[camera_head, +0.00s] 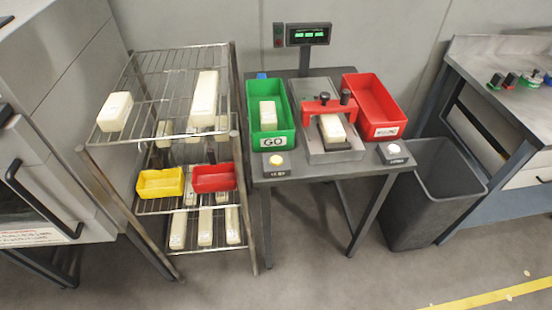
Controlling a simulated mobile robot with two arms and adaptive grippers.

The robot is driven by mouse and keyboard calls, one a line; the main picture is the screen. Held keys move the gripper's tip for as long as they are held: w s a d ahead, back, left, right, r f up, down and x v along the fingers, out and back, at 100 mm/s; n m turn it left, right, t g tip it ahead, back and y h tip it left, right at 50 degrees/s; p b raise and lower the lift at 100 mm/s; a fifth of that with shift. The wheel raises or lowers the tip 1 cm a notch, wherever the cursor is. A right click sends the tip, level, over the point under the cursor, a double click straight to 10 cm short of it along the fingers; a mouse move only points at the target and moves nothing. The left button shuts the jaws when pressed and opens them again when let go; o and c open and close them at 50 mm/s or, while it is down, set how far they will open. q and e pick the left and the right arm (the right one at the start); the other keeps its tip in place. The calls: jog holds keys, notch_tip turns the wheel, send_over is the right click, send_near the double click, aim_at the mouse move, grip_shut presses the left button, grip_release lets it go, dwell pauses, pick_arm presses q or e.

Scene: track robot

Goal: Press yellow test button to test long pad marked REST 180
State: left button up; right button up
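The yellow button (276,160) sits on a small dark box at the front left corner of the test table (320,172). A test fixture (327,150) with a red clamp (322,107) stands in the middle of the table. A cream pad (332,130) lies in the fixture under the clamp. A long cream pad (204,95) lies on the top shelf of the wire rack, with a shorter one (115,111) to its left. More pads lie on the lower shelves. No marking such as REST 180 can be read. Neither of my grippers is in view.
A green bin (285,141) marked GO holds a pad. A red bin (387,132) looks empty. A white button (394,149) is at the table's front right. The rack (150,137) stands left, a grey waste bin (412,215) right. The floor in front is clear.

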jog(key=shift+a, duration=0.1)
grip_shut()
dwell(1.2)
